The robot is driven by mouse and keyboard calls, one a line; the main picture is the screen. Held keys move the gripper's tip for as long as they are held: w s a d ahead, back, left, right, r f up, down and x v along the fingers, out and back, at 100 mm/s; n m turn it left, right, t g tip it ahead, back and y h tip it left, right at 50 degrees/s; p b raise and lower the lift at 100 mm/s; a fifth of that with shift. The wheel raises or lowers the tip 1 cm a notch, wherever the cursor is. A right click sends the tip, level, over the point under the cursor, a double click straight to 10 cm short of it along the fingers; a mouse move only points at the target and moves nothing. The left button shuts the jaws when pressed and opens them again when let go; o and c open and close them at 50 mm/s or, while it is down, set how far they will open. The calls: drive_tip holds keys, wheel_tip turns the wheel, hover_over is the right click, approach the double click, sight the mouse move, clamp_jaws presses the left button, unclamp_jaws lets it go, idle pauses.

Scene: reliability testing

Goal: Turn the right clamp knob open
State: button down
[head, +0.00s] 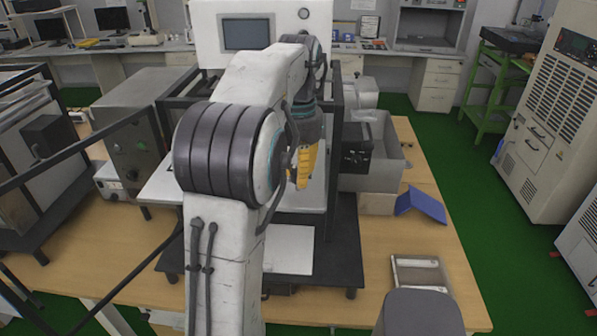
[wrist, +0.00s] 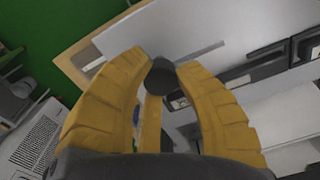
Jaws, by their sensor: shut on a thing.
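In the wrist view, a dark round knob (wrist: 166,78), which I take as the right clamp knob, sits between the tips of my yellow gripper (wrist: 162,66). The fingers are shut on it, one on each side, with another yellow finger part behind. In the head view my gripper (head: 303,166) hangs fingers down inside the right part of the black-framed machine (head: 342,215). The knob cannot be made out there. My arm covers much of the machine's middle and left, so any other clamp knob is hidden.
The machine stands on a wooden table (head: 445,240). A grey bin (head: 385,140), a blue folder (head: 421,205) and a shallow tray (head: 418,272) are at the right. A grey control box (head: 130,140) is at the left. The table's front right is partly clear.

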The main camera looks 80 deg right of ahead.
drive_tip(key=shift+a+f, duration=0.1)
drive_tip(key=shift+f, duration=0.05)
drive_tip(key=c, duration=0.9)
unclamp_jaws()
drive_tip(key=shift+r, duration=0.25)
drive_tip(key=shift+r, duration=3.6)
